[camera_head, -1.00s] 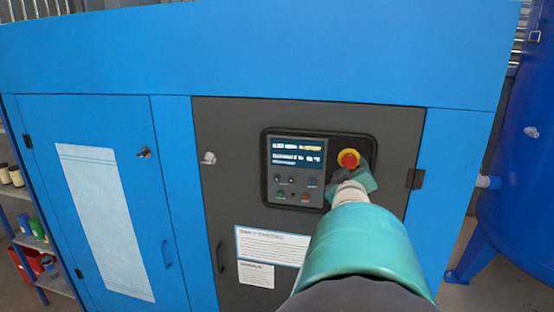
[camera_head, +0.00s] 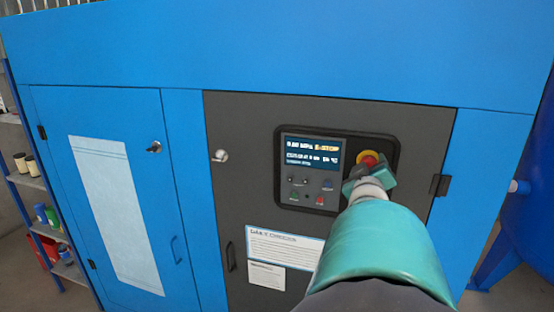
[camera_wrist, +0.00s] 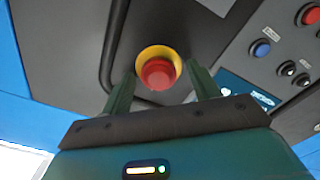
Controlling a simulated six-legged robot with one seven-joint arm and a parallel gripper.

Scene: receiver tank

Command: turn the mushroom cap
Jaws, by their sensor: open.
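The mushroom cap (camera_head: 369,161) is a red button on a yellow ring, at the right of the control panel on the dark cabinet door. In the wrist view the red cap (camera_wrist: 158,74) sits between the two fingers and a little beyond their tips. My gripper (camera_wrist: 160,84) is open and empty, with one finger on each side of the cap; I see no contact. In the head view my gripper (camera_head: 366,175) is just in front of the cap and hides its lower part.
The panel has a lit display (camera_head: 312,151) and several small buttons and knobs, including a blue button (camera_wrist: 261,48) and a red one (camera_wrist: 310,14). A blue door (camera_head: 105,190) with a white sheet is at left. A blue tank (camera_head: 530,190) stands at right.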

